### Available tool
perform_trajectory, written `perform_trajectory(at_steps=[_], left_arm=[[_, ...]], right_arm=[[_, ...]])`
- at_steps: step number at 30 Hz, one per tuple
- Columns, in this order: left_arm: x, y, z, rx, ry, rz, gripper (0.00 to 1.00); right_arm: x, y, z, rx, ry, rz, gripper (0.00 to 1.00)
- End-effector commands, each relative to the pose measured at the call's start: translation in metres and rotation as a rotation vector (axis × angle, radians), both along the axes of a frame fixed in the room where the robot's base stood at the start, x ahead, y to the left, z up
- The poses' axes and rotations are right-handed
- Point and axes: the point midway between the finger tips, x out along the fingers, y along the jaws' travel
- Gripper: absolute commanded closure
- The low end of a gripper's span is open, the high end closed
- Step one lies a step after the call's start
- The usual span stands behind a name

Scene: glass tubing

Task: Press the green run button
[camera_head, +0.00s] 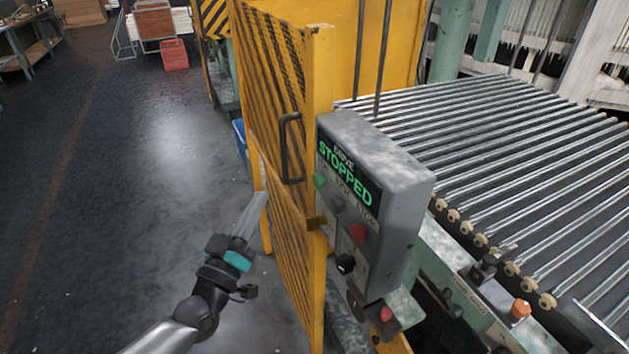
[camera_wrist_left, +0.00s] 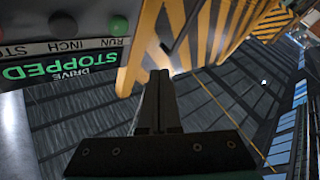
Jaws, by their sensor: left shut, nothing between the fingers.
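The green run button (camera_head: 320,180) is on the face of the grey control box (camera_head: 405,185), at the upper left of its controls. It also shows in the left wrist view (camera_wrist_left: 118,25), upside down, with the label RUN beside it. The display (camera_head: 347,178) reads DRIVE STOPPED in green. My left gripper (camera_head: 262,198) is shut and empty, to the left of the box and beside the yellow gate, apart from the button. Its closed fingers (camera_wrist_left: 160,78) point up in the wrist view, right of and below the button. My right gripper is out of view.
A red button (camera_head: 358,233), a black knob (camera_head: 345,263) and a lower red button (camera_head: 386,313) are nearby. A roller conveyor (camera_head: 520,150) lies right; open floor left.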

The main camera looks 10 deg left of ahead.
Motion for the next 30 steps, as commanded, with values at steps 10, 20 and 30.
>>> perform_trajectory(at_steps=[10,20,30], left_arm=[[0.027,-0.041,0.0,-0.002,-0.001,-0.002,1.0],[0.043,-0.064,0.0,0.001,0.0,-0.001,1.0],[0.044,-0.066,0.0,0.002,0.001,-0.001,1.0]], right_arm=[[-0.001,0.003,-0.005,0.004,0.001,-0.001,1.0],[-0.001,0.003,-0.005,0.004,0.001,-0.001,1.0],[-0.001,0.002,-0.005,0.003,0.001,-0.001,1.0]])
